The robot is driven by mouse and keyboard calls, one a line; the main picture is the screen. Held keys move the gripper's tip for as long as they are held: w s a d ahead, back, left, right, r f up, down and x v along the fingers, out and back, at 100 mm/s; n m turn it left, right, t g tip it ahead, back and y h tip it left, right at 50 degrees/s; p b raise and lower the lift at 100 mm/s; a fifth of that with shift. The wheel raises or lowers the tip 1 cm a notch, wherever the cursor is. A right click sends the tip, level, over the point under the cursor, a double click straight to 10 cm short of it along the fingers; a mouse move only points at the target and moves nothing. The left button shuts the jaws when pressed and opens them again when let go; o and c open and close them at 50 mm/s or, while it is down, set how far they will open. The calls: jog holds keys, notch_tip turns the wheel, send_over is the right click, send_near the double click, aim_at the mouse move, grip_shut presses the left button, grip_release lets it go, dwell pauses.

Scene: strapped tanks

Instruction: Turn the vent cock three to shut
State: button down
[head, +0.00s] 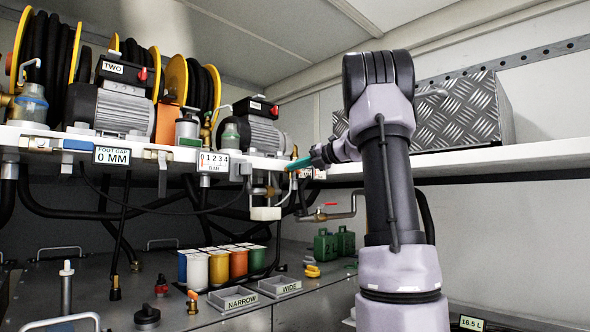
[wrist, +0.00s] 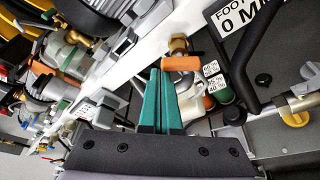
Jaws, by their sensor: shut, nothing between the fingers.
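My gripper (head: 294,165) reaches left to the front edge of the shelf in the head view, under the right-hand pump. Its teal fingers are shut together with nothing between them; they also show in the wrist view (wrist: 160,75). In the wrist view, an orange bar handle (wrist: 182,63) on a brass fitting (wrist: 179,45) lies at the fingertips. It lies crosswise to the fingers; I cannot tell whether they touch it. No label marking it as vent cock three is readable. In the head view my gripper hides the spot around its tips.
Pumps (head: 115,105) and yellow hose reels (head: 178,80) stand on the shelf. A pipe with a red lever (head: 326,205) runs below my gripper. Coloured canisters (head: 218,266) and trays (head: 234,300) stand lower down.

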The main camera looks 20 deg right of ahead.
jog(key=m, duration=0.2)
jog(key=r+m+y, duration=0.1)
jog(key=m, duration=0.1)
jog(key=d+m+y, duration=0.1)
jog(key=m, duration=0.1)
jog(key=shift+w+r+t, duration=0.15)
jog(key=shift+r+t, duration=0.05)
jog(key=shift+t, duration=0.2)
jog(key=shift+d, duration=0.1)
dwell(0.4)
dwell(0.4)
